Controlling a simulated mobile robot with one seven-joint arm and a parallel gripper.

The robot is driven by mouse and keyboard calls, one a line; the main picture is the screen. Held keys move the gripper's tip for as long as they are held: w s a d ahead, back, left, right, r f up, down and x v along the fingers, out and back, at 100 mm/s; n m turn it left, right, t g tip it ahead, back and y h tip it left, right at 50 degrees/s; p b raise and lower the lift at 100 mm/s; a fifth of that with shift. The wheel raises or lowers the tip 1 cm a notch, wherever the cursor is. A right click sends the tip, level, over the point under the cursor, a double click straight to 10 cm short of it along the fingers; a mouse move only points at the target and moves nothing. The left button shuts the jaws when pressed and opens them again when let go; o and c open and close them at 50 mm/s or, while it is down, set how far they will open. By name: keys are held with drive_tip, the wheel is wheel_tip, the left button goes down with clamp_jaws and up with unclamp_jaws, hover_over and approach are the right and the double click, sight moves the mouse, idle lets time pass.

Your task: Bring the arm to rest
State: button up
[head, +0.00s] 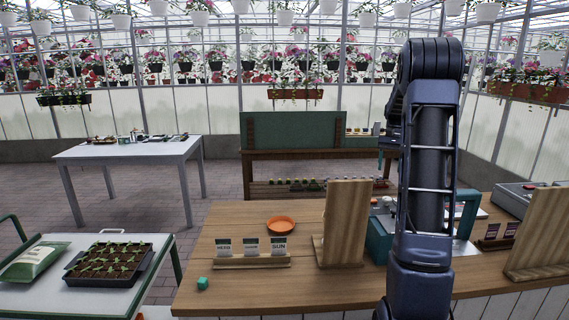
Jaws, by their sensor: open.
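My arm (431,170) rises upright at the right of the head view, in front of the wooden counter (225,222). Its upper joint is bent, and the links beyond it are mostly hidden behind the upright part. My gripper (386,142) shows only in part, as a dark shape at the arm's left edge. It is open, small in the picture and above the counter. I see nothing held in it.
An upright wooden board (344,225) stands close left of my arm. A seedling tray (75,278) is on the left table. Paved floor lies behind.

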drive_tip(key=s+a+r+n+t+h, duration=0.1)
drive_tip(key=s+a+r+t, duration=0.25)
drive_tip(key=s+a, duration=0.4)
drive_tip(key=s+a+r+n+t, duration=0.2)
drive_tip(key=s+a+r, duration=0.3)
drive_tip(key=s, duration=0.6)
drive_tip(key=s+a+f+t, duration=0.1)
drive_tip(key=s+a+f, duration=0.2)
drive_tip(key=s, duration=0.4)
drive_tip(key=s+a+f+n+t, duration=0.1)
drive_tip(key=s+a+f, duration=0.1)
drive_tip(key=s, duration=0.6)
drive_tip(key=shift+a+f+n+t+h, duration=0.3)
drive_tip(key=shift+a+f+t, duration=0.1)
drive_tip(key=shift+f, duration=0.1)
idle(0.8)
